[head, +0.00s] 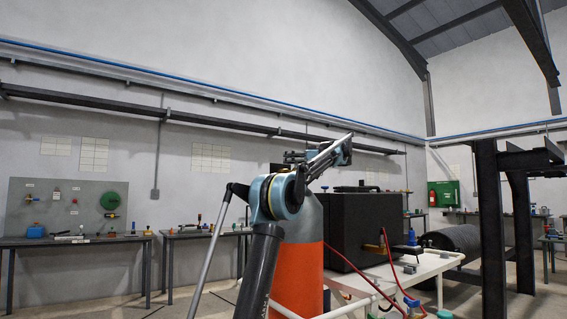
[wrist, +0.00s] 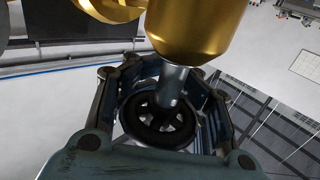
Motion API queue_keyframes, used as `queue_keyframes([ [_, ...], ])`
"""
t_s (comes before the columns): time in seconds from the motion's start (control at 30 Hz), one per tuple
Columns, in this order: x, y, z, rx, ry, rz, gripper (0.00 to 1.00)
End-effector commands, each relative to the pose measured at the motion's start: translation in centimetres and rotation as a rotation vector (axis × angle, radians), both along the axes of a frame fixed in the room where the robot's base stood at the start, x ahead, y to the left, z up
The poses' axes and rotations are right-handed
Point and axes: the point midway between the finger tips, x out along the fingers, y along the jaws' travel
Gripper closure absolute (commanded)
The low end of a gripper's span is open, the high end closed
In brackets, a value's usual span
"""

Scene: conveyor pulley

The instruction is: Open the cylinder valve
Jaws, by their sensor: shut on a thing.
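The cylinder (head: 298,278), orange below with a grey-blue shoulder, stands behind my arm in the head view. Its top and valve are hidden there by my arm and gripper (head: 328,158). In the wrist view, the brass valve body (wrist: 190,30) comes in from the top, with a grey stem (wrist: 171,84) leading to a black spoked handwheel (wrist: 150,132). My gripper (wrist: 160,105) has its blue-grey fingers around the handwheel's rim on both sides, shut on it. Some of the rim is hidden by the fingers.
A large black box (head: 362,232) stands on a white table (head: 432,264) right of the cylinder, with red hoses (head: 397,278) hanging at its front. Dark steel posts (head: 490,220) stand further right. Workbenches (head: 75,241) with small parts line the back wall.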

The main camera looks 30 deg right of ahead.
Motion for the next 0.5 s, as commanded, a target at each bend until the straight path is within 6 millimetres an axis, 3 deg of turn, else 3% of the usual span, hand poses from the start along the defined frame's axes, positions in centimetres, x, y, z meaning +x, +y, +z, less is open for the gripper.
queue_keyframes([
  [0.5, -0.39, 0.17, 0.10, 0.001, -0.002, 0.109, 0.92],
])
